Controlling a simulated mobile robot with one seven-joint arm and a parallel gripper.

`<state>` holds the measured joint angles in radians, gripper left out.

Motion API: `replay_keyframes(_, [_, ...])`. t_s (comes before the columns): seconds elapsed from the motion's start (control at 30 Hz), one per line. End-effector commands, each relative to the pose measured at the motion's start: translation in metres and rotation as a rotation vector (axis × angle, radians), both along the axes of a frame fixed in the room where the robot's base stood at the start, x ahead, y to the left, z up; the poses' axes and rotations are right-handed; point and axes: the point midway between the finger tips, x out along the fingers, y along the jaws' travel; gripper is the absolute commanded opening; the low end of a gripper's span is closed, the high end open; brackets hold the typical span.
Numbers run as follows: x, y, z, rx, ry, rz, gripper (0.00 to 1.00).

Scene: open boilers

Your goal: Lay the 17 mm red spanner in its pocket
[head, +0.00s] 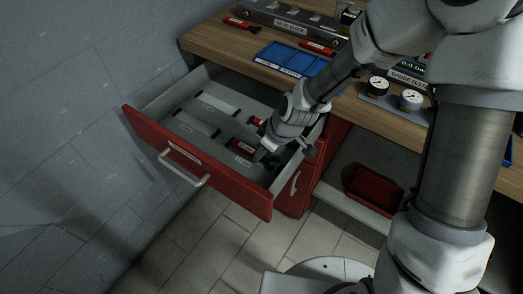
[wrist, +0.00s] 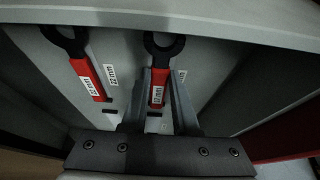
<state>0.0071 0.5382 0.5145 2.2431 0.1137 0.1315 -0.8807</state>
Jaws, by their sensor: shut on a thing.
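My gripper (wrist: 161,76) is shut on the handle of a red spanner (wrist: 157,92) with a dark ring end. The white label on that handle is too small to read surely. In the head view my gripper (head: 266,153) is down inside the open drawer (head: 208,161), at its right part. In the wrist view the held spanner is low over or in the grey drawer floor; I cannot tell whether it touches. A second red spanner (wrist: 88,78) lies to its left, beside a drawer label (wrist: 111,75). The pocket under the held spanner is mostly hidden.
Labelled pockets (head: 192,123) in the drawer's left part look empty of red. The worktop holds a blue tray (head: 291,59), other red-handled tools (head: 318,47) and gauges (head: 411,99). A red bin (head: 374,190) sits on the shelf below. The drawer walls stand close around my gripper.

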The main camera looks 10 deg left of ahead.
Motion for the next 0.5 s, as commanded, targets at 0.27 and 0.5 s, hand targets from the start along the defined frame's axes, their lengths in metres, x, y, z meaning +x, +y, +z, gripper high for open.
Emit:
replay_keyframes(0.27, [0.0000,0.0000,-0.0037,0.000,0.000,0.001,0.00])
replay_keyframes(0.5, [0.0000,0.0000,-0.0028,0.000,0.000,0.001,0.00])
